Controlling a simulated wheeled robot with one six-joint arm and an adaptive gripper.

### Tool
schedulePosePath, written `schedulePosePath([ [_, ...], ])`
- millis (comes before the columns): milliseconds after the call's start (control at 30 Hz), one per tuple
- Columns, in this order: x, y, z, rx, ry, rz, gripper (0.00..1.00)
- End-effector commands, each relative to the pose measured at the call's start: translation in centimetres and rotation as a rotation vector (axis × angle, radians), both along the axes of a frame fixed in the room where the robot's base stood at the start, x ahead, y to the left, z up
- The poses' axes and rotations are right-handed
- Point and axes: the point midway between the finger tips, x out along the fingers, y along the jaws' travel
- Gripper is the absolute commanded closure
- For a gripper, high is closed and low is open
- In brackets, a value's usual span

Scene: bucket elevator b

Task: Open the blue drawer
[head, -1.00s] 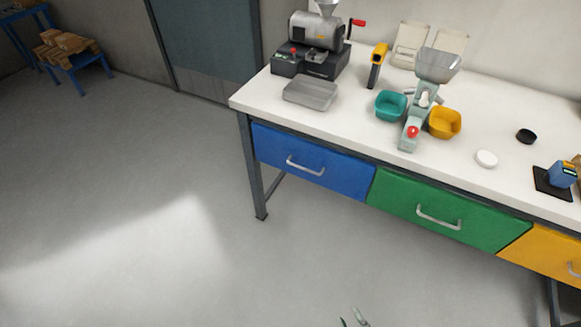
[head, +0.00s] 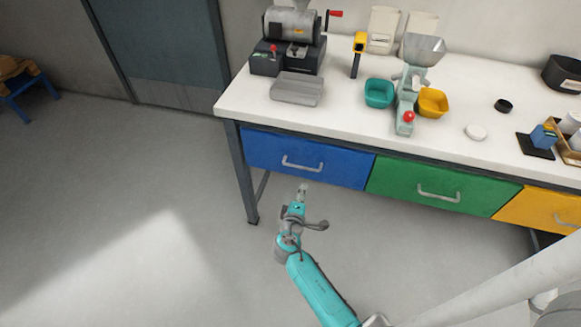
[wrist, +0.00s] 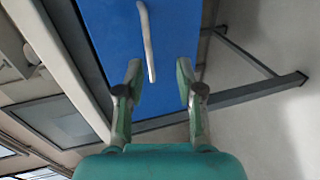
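The blue drawer (head: 308,158) is at the left end of the workbench and looks shut, flush with the green drawer. Its silver bar handle (head: 302,164) runs across its front. My gripper (head: 302,190) is in front of and below the handle in the head view, apart from it. In the wrist view, my gripper (wrist: 157,75) has its two fingers spread, with nothing between the tips. There the blue drawer front (wrist: 110,40) lies ahead, and the handle (wrist: 148,40) runs lengthwise between the lines of the fingers, beyond the tips.
A green drawer (head: 405,185) and a yellow drawer (head: 535,208) sit to the right. The white worktop (head: 350,115) above carries a grinder (head: 290,40), a grey tray (head: 297,88) and bowls. A dark bench leg (head: 243,175) stands left of the blue drawer. Floor in front is clear.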

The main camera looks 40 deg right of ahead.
Motion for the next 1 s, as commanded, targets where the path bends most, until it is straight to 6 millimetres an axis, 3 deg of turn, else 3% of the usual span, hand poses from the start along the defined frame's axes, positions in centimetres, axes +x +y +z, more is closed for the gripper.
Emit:
schedulePosePath([
  [100, 1.3, -0.7, 1.1, -0.04, 0.001, -0.026, 0.63],
  [267, 2.0, -1.4, 1.3, -0.053, 0.003, -0.036, 0.63],
  [800, 7.0, -7.9, -0.4, -0.052, 0.003, -0.035, 0.63],
  [1000, 7.9, -9.0, -0.8, -0.051, 0.003, -0.034, 0.63],
])
